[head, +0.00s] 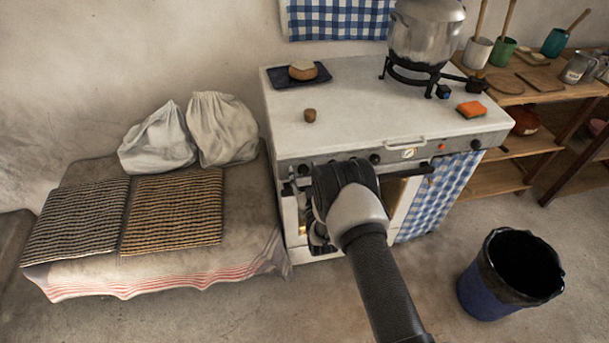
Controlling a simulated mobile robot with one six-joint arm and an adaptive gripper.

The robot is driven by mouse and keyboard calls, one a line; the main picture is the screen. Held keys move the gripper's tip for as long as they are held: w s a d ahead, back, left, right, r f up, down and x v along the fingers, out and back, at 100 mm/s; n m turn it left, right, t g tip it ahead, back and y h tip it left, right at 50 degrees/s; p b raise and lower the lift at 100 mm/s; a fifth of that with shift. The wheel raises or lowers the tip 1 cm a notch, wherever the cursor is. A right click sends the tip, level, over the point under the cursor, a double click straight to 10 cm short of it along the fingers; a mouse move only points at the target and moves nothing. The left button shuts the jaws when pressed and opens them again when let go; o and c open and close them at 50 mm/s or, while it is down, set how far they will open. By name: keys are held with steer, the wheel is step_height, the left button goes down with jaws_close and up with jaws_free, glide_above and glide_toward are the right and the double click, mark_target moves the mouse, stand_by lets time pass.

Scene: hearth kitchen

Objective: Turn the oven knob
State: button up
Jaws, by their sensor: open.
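The white stove (340,105) stands against the wall, with a grey control panel along its front edge. Dark knobs sit on this panel: a left knob (304,169), a middle knob (375,159) just right of my gripper, and a right knob (476,143). A round gauge (409,153) lies between the middle and right knobs. My gripper (308,212) is open, in front of the left part of the stove front and the oven door. My wrist hides part of the panel and door. I cannot tell whether the fingers touch a knob.
A steel pot (427,35) stands on a burner on the stove, with an orange sponge (471,109) nearby. A cloth-covered bench (170,265) with cushions and sacks stands left. A dark blue bin (487,292) stands on the floor at right. Wooden shelves (540,140) are behind it.

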steer(key=shift+c, duration=0.3)
steer(key=c, duration=1)
